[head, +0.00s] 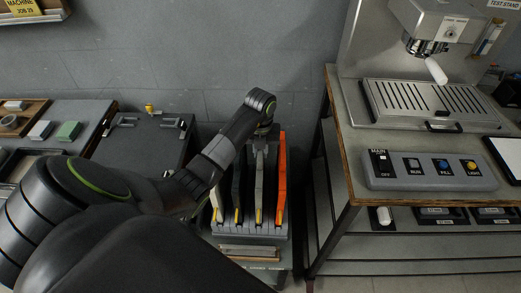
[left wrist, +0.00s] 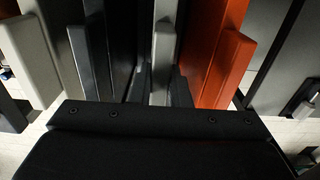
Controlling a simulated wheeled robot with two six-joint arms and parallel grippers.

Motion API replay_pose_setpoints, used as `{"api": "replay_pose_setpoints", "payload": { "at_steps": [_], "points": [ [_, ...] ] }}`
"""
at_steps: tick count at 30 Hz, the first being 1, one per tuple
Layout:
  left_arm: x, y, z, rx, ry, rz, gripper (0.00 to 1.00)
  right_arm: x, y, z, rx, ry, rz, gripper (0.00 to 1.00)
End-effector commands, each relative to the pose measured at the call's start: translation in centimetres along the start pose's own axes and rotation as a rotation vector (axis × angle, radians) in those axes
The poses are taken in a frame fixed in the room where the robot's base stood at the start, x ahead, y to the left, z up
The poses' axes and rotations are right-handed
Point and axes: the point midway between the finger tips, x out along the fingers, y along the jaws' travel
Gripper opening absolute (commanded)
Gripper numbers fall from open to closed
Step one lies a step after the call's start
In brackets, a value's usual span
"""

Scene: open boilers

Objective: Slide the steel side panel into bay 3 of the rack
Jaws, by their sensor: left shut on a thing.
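The grey steel side panel (head: 259,182) stands upright in the rack (head: 250,228), in the third slot from the left, between a black panel and an orange one. My left gripper (head: 263,132) is over the rack and shut on the top part of this panel. In the left wrist view the steel panel (left wrist: 163,50) runs away from the gripper in the middle of the picture, between the dark fingers. Whether its lower edge is fully seated is hard to tell. My right gripper is not in view.
A black panel (head: 237,185) and an orange panel (head: 281,180) stand close on either side. A pale panel (head: 215,205) is at the rack's left end. A workbench (head: 345,178) with a coffee machine stands right; a dark table (head: 140,140) stands left.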

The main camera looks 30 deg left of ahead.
Motion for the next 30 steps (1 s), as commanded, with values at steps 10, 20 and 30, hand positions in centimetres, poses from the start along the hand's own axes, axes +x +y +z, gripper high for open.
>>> {"api": "replay_pose_setpoints", "payload": {
  "at_steps": [10,20,30],
  "points": [
    [0.1,0.0,0.0,0.000,-0.001,-0.001,0.42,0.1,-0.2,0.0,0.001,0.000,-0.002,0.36],
    [-0.2,0.0,0.1,0.000,-0.001,0.000,0.42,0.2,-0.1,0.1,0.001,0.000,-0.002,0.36],
    [-7.0,0.0,0.0,-0.001,-0.001,0.000,0.42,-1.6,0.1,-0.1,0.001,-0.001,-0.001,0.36]
  ]
}}
